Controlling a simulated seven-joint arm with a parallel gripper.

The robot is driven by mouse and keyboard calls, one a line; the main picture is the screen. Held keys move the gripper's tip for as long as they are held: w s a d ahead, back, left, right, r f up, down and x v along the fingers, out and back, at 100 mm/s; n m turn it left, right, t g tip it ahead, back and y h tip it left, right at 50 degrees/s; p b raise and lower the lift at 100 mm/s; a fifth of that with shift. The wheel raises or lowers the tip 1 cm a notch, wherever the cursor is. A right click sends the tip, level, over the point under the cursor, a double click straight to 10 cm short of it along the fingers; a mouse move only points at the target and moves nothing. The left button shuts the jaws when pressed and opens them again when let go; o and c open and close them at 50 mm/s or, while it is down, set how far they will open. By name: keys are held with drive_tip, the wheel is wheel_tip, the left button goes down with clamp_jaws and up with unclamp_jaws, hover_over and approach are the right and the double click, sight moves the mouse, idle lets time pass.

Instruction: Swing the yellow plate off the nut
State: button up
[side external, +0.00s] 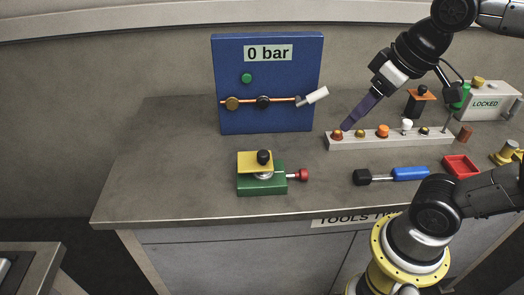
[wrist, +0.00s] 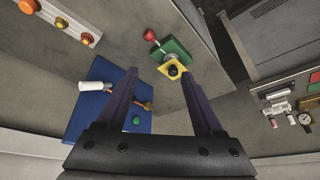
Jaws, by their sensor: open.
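The yellow plate (side external: 246,160) lies on top of the green block (side external: 262,186) at the left of the bench, with a black knob (side external: 264,157) standing on it. A silvery round part (side external: 263,176), possibly the nut, shows at the plate's front edge; the plate hides part of it. In the wrist view the yellow plate (wrist: 166,73) appears between my fingertips, but farther off. My gripper (side external: 346,126) is open and empty. It is in the air near the left end of the white strip, to the right of and apart from the plate.
A red knob on a rod (side external: 302,175) sticks out from the block's right side. A blue panel (side external: 270,115) reading "0 bar" stands behind it. The white strip (side external: 390,142) with several coloured knobs, a blue-handled tool (side external: 408,174) and a red tray (side external: 461,167) are at right.

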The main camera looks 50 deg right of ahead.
drive_tip(key=w+a+r+g, duration=0.2)
drive_tip(key=w+r, duration=0.1)
drive_tip(key=w, duration=0.7)
drive_tip(key=g, duration=0.3)
hover_over(263, 152)
wheel_tip(263, 152, down, 7)
drive_tip(key=shift+n, duration=0.3)
wheel_tip(263, 152, down, 13)
drive_tip(key=shift+r, duration=0.1)
clamp_jaws()
idle(0.3)
